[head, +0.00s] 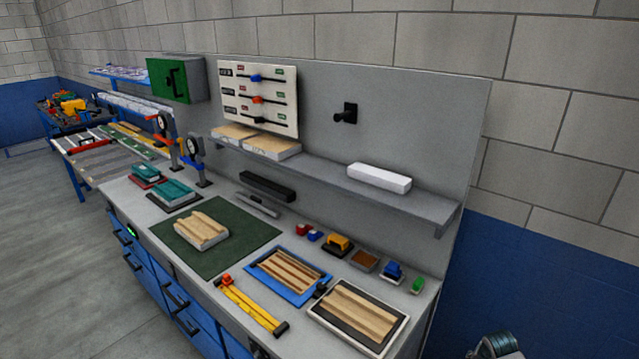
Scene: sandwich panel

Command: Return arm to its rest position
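Neither of my grippers can be made out in the head view. At the lower right edge a rounded grey shape with a teal band shows. It may be part of my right arm, but no fingers are visible on it. The workbench (215,285) runs across the middle, with a green mat (240,235) bearing a sandwich panel of light wood-coloured layers (201,230). A blue tray (262,280) and a black-and-white tray (395,343) hold wooden strips.
A yellow clamp-like tool (250,305) lies near the front edge. Small coloured blocks, including an orange one (338,243), line the back. A shelf (330,182) carries a white block (379,178). A switch panel (258,98) and green box (170,79) stand above. Floor at left is clear.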

